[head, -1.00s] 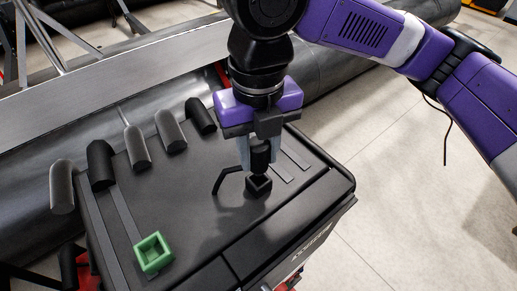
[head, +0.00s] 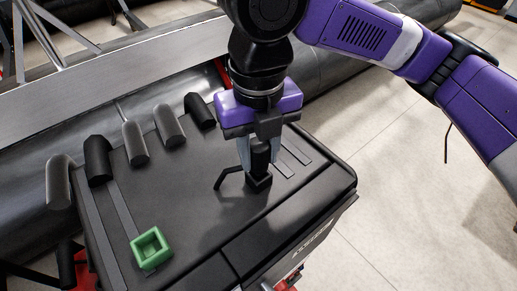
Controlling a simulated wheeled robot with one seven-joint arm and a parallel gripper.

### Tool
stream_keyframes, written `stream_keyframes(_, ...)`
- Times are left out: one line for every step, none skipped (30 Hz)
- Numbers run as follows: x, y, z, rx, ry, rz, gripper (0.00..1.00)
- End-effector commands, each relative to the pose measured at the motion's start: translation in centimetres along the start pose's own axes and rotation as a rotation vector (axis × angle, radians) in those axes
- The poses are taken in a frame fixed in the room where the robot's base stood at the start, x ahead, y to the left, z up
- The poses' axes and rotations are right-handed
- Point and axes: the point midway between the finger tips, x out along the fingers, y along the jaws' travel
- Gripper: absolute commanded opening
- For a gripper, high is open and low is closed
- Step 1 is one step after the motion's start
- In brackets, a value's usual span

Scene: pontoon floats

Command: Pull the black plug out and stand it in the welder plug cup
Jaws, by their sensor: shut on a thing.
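My gripper (head: 259,155) points straight down over the black worktop. It is shut on the black plug (head: 260,160), which is upright between its pale fingers. The plug's lower end meets a small black square cup (head: 259,183) on the worktop and appears to be inside its rim. How deep it sits is hidden by the cup's walls and the dark colours. A green square cup (head: 139,255) stands open at the front left, apart from the gripper, and looks empty.
A bent black rod (head: 226,176) is close to the left of the black cup. Several grey and black rounded pegs (head: 135,143) line the back left edge of the worktop (head: 200,225). The surface between the two cups is clear.

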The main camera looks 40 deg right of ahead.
Motion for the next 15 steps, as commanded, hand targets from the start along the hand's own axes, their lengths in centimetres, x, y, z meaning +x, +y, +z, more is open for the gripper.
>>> stream_keyframes(0.2,0.0,0.0,0.000,0.000,0.000,0.00)
stream_keyframes(0.3,0.0,0.0,0.000,0.000,0.000,0.00)
stream_keyframes(0.4,0.0,0.0,0.000,0.000,0.000,0.00)
stream_keyframes(0.4,0.0,0.0,0.000,0.000,0.000,0.00)
stream_keyframes(0.5,0.0,0.0,0.000,0.000,0.000,0.00)
stream_keyframes(0.6,0.0,0.0,0.000,0.000,0.000,0.00)
stream_keyframes(0.7,0.0,0.0,0.000,0.000,0.000,0.00)
stream_keyframes(0.7,0.0,0.0,0.000,0.000,0.000,0.00)
stream_keyframes(0.8,0.0,0.0,0.000,0.000,0.000,0.00)
stream_keyframes(0.9,0.0,0.0,0.000,0.000,0.000,0.00)
stream_keyframes(0.9,0.0,0.0,0.000,0.000,0.000,0.00)
stream_keyframes(1.0,0.0,0.0,0.000,0.000,0.000,0.00)
stream_keyframes(1.1,0.0,0.0,0.000,0.000,0.000,0.00)
stream_keyframes(1.2,0.0,0.0,0.000,-0.001,0.000,0.00)
stream_keyframes(1.3,0.0,0.0,0.000,-0.001,0.000,0.00)
